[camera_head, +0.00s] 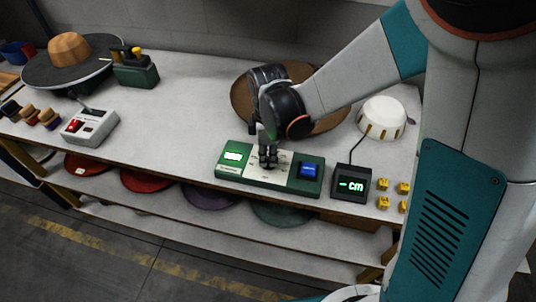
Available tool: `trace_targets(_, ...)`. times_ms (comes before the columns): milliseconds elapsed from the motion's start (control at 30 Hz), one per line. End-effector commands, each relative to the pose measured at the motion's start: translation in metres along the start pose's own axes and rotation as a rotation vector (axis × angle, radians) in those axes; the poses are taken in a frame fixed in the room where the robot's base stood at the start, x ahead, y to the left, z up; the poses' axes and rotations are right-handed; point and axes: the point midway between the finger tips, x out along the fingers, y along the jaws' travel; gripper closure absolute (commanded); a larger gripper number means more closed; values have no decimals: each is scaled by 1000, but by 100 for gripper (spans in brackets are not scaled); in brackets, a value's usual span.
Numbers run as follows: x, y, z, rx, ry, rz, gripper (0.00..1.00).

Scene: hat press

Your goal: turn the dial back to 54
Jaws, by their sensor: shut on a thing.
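A green control box (232,175) with a pale middle panel sits near the front edge of the table. It has a lit green-white display (233,156) at its left and a blue display or button (309,171) at its right. My gripper (268,160) points down at the middle panel and is shut on what appears to be the dial there. The dial itself is mostly hidden by the fingers, and its setting cannot be read.
A white dome (382,118) and a brown disc (240,104) lie behind. A grey switch box (90,127) and a hat form (70,50) are at left.

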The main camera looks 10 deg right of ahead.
Motion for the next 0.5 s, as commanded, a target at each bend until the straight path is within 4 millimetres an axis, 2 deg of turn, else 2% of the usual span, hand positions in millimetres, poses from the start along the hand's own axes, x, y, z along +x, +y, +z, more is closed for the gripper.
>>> trace_targets(500,0,0,0,-53,0,0,100)
